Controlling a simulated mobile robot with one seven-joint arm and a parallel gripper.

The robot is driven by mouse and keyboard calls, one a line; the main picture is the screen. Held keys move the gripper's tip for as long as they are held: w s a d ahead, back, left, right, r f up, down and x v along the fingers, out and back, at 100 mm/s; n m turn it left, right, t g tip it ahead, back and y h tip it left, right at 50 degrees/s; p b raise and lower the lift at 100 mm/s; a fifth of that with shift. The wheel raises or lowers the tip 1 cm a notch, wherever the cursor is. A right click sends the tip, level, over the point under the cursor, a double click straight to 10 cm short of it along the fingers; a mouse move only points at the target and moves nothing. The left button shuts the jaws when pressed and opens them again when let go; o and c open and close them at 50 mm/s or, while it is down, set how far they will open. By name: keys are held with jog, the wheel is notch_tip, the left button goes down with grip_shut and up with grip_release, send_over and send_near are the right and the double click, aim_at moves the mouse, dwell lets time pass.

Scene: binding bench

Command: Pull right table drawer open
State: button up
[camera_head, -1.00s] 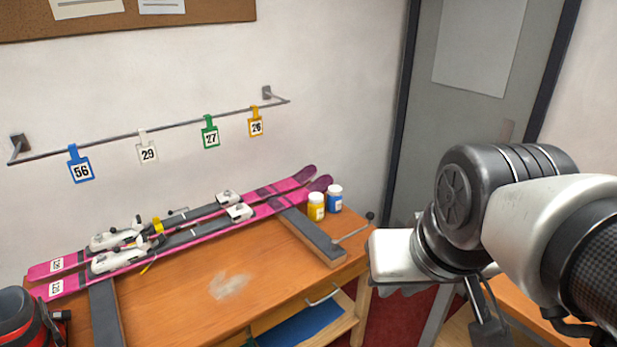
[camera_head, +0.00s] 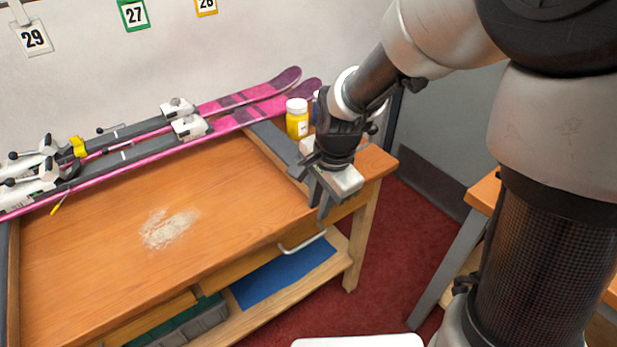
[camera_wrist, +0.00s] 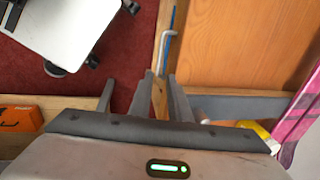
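The right table drawer (camera_head: 255,262) is a wooden front under the tabletop and looks shut. Its grey bar handle (camera_head: 302,243) sticks out near the table's right end. The handle also shows in the wrist view (camera_wrist: 164,48), just beyond my fingertips. My gripper (camera_head: 318,204) points down at the table's front right edge, above and slightly right of the handle. Its fingers (camera_wrist: 160,88) are apart, with the wooden edge seen between them. Nothing is held, and the handle is not between the fingers.
Pink skis (camera_head: 240,112) lie along the back of the table (camera_head: 110,262). A yellow jar (camera_head: 297,122) stands close behind my gripper. A blue sheet (camera_head: 285,272) lies on the lower shelf. Red floor (camera_head: 400,245) is open to the right. White powder (camera_head: 168,228) marks the tabletop.

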aim_at(310, 240)
jog(key=f+b, duration=0.1)
jog(key=f, duration=0.3)
jog(key=w+a+f+b, duration=0.1)
jog(key=f, duration=0.4)
jog(key=w+f+b, duration=0.1)
jog(key=f, duration=0.4)
jog(key=shift+w+a+b, duration=0.1)
jog(key=shift+a+b, duration=0.2)
jog(key=shift+b, duration=0.1)
grip_shut()
